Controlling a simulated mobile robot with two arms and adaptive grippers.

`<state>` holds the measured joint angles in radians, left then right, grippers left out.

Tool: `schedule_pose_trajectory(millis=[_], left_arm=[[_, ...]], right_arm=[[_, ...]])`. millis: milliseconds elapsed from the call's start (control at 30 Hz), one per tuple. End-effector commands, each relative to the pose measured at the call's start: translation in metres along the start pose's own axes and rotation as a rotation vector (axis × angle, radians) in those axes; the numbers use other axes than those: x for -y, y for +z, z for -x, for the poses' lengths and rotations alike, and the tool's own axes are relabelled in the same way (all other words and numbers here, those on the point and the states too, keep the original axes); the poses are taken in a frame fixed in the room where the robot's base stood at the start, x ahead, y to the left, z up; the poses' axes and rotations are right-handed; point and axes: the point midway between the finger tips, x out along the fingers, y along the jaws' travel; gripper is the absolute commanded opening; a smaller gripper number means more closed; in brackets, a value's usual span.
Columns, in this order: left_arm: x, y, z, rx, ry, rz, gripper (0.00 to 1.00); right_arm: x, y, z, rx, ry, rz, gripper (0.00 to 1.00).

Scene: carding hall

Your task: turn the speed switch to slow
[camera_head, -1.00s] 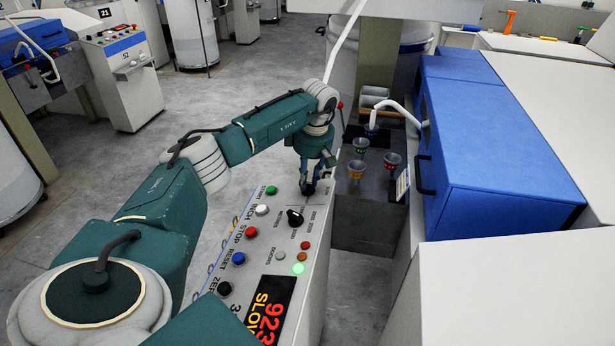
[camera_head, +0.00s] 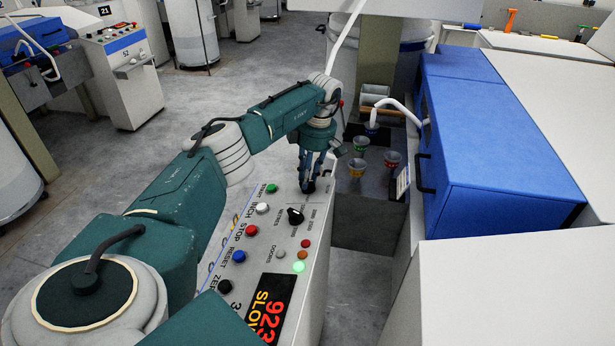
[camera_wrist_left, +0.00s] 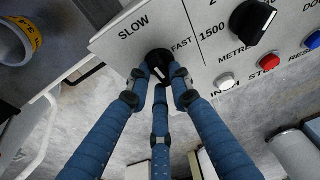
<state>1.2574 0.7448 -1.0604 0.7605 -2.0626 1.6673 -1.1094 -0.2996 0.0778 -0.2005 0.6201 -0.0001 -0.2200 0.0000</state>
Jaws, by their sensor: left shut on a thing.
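The speed switch is a black round knob (camera_wrist_left: 158,59) between the printed words SLOW (camera_wrist_left: 133,27) and FAST (camera_wrist_left: 181,46) in the left wrist view. My left gripper (camera_head: 308,186) reaches down to the far end of the control panel (camera_head: 312,258). In the left wrist view its blue fingers (camera_wrist_left: 161,74) are shut around the knob, hiding part of it. Which way the knob points is hard to tell. The panel's display (camera_head: 270,310) shows 923 and SLOW. My right gripper is not in view.
A second black knob (camera_head: 295,216), marked METRES, sits close to the speed switch. Coloured buttons, such as the red one (camera_head: 251,230), line the panel. A blue cover (camera_head: 490,150) stands to the right. Several small cups (camera_head: 391,159) stand beyond the panel.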

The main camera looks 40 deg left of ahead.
Motion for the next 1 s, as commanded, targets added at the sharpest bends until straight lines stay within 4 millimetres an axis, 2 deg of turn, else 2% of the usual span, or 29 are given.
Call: schedule_pose_trajectory(millis=[67, 100, 200, 567, 667, 1000], left_arm=[[-0.001, -0.001, 0.001, 0.001, 0.003, 0.004, 0.00], [-0.001, -0.001, 0.001, 0.001, 0.003, 0.004, 0.22], [-0.001, -0.001, 0.001, 0.001, 0.003, 0.003, 0.40], [-0.001, 0.000, 0.005, 0.001, 0.002, 0.001, 0.40], [-0.001, 0.000, 0.017, 0.003, 0.004, 0.000, 0.40], [-0.001, 0.000, 0.088, 0.002, 0.005, 0.002, 0.40]], right_arm=[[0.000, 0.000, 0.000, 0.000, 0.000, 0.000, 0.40], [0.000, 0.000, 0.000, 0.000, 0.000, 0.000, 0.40], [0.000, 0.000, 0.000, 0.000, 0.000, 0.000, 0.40], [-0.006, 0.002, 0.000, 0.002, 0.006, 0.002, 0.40], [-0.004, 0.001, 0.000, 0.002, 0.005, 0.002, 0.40], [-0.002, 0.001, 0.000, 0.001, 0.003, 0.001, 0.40]])
